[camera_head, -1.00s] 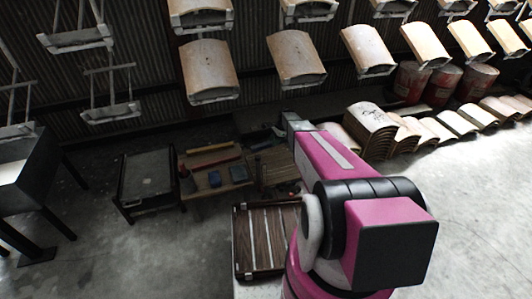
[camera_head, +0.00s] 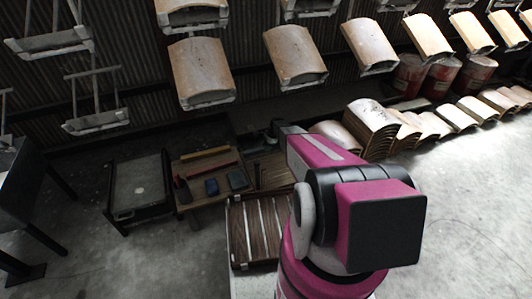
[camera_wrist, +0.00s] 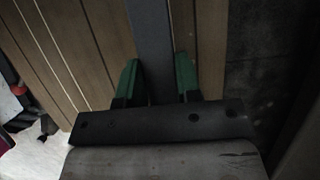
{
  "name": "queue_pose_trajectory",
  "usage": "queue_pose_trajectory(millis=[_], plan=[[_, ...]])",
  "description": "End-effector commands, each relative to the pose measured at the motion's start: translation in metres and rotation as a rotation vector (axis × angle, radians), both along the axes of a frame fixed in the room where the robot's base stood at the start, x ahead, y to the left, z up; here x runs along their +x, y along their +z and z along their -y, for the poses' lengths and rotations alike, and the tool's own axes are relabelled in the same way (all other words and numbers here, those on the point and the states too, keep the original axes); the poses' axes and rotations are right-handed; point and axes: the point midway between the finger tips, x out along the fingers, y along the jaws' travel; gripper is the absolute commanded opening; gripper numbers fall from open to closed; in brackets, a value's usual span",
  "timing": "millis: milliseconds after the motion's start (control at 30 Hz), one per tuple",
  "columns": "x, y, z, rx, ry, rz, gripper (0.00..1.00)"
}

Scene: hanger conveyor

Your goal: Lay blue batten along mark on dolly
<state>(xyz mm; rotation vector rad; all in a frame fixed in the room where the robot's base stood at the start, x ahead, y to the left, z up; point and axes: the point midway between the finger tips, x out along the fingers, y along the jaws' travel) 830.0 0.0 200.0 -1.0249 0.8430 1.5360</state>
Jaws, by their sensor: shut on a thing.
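My gripper (camera_wrist: 155,85) has green fingers, shut on a long dark blue-grey bar (camera_wrist: 152,35), which I take to be the blue batten. The bar runs away from me between the fingers, above or against brown wooden planks in the wrist view. I cannot tell whether it touches them. In the head view my arm hides the gripper and the batten. A low black-framed cart with a grey top (camera_head: 128,203), probably the dolly, stands left of the wooden table. It bears a pale round spot (camera_head: 140,189); no line-like mark is clear on it.
The wooden table (camera_head: 185,198) carries a yellow bar (camera_head: 205,153), a red bar (camera_head: 212,170) and dark blue blocks (camera_head: 212,187). A slatted brown tray (camera_head: 237,240) lies nearer. Curved panels (camera_head: 200,72) hang above; more stand at right (camera_head: 370,125). Floor is clear at right.

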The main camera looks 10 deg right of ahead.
Motion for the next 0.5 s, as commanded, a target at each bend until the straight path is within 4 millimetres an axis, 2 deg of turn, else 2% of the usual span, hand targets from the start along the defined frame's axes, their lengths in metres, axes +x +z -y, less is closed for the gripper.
queue_pose_trajectory(millis=[167,333,500], plan=[[0.001,-0.015,0.000,0.000,0.000,0.001,0.05],[0.001,-0.038,0.000,0.001,0.001,-0.001,0.05],[0.000,-0.041,0.000,0.000,0.001,0.001,0.05]])
